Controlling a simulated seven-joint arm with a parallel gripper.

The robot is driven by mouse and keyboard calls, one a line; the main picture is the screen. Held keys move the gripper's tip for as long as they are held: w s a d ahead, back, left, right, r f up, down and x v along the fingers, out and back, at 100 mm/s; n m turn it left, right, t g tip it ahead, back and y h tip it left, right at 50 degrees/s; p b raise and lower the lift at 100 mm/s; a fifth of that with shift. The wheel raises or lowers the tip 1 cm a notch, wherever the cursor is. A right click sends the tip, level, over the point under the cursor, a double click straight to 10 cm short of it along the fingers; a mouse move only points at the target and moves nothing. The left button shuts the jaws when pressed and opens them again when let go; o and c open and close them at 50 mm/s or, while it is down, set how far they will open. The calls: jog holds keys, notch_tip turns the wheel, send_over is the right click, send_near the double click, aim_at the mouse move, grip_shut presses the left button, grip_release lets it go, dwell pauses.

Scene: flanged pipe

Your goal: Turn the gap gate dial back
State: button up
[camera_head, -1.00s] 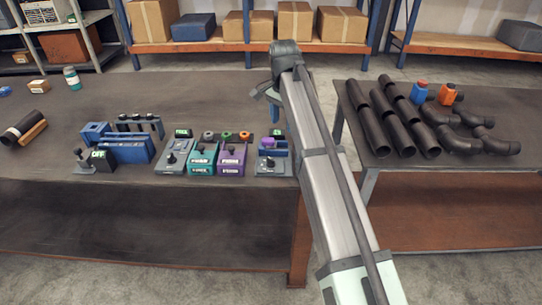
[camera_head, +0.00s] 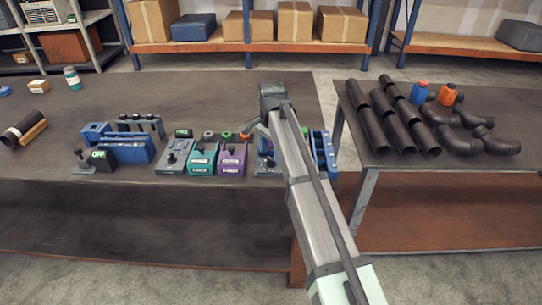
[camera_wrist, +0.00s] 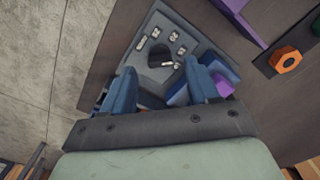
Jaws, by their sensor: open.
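A grey plate (camera_wrist: 190,45) with several small pale marks around a dark round dial (camera_wrist: 160,55) shows in the wrist view; I take it to be the gap gate dial. A dark knob or pointer is at its middle. My gripper (camera_wrist: 161,88) is open, with one blue finger on each side of the dial's near side in the picture. I cannot tell whether the fingers touch it. In the head view the grey unit (camera_head: 268,170) at the bench's right end is partly hidden by my arm, and the fingertips are not clear there.
Teal (camera_head: 201,164) and purple (camera_head: 232,163) units stand left of the grey unit. A blue rack (camera_head: 325,155) is right of my arm. In the wrist view, an orange nut-like piece (camera_wrist: 287,60) and purple part (camera_wrist: 238,18) lie to the right. Open bench is at the back left.

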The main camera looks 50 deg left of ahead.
aim_at(271, 162)
jog(key=shift+f, duration=1.3)
jog(key=shift+c, duration=0.4)
jog(key=c, duration=1)
jog(key=shift+o, duration=0.2)
jog(key=n, duration=0.4)
jog(key=shift+n, duration=0.4)
jog(key=n, duration=0.4)
jog(key=shift+n, duration=0.4)
